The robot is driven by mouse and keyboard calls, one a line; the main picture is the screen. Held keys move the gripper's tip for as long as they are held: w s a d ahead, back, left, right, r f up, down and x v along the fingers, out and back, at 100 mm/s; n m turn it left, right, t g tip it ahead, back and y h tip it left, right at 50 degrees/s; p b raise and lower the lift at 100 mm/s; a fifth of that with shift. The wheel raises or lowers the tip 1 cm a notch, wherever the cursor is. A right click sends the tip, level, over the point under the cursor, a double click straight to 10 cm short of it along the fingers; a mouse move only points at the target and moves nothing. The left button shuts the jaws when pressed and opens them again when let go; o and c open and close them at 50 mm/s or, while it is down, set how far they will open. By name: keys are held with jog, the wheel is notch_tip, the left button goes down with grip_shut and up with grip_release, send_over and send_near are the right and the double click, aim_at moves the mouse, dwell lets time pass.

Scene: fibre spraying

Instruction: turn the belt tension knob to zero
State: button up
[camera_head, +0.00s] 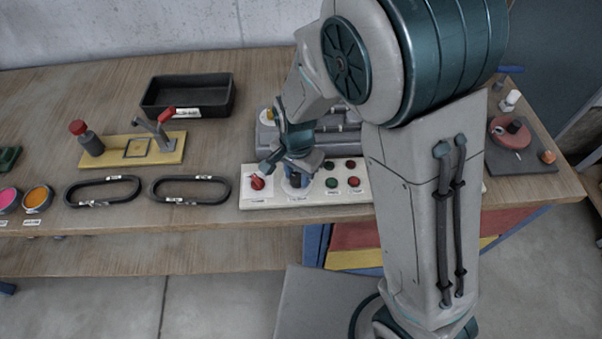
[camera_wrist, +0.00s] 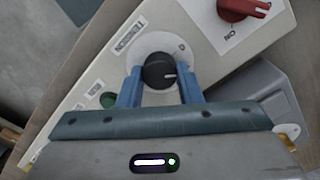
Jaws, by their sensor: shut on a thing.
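The belt tension knob (camera_wrist: 158,72) is black and round with a white pointer line, on a pale dial plate on the white control panel (camera_wrist: 88,75). A "TENSION" label (camera_wrist: 130,33) sits beside it, and a "0" mark shows on the dial. The pointer line does not point at the 0. My gripper (camera_wrist: 160,86) has its two blue fingers on either side of the knob, shut on it. In the head view my gripper (camera_head: 297,178) is down at the panel (camera_head: 251,201) and mostly hides the knob.
A red switch (camera_head: 257,183) marked "ON" in the wrist view stands just left of my gripper. Red and green buttons (camera_head: 343,173) are to its right. A grey machine (camera_head: 266,138) stands behind the panel. Black belts (camera_head: 190,189) and a black tray (camera_head: 188,96) lie further left.

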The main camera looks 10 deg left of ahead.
aim_at(297, 176)
jog(key=n+b, duration=0.1)
jog(key=n, duration=0.3)
jog(key=shift+w+b, duration=0.1)
jog(key=shift+b, duration=0.3)
jog(key=shift+n+b, duration=0.65)
jog(key=shift+n, duration=1.15)
jog(key=o, duration=1)
jog(key=shift+r, duration=0.25)
notch_tip(297, 176, up, 13)
jog(key=shift+r+b, duration=0.2)
jog(key=shift+b, duration=0.15)
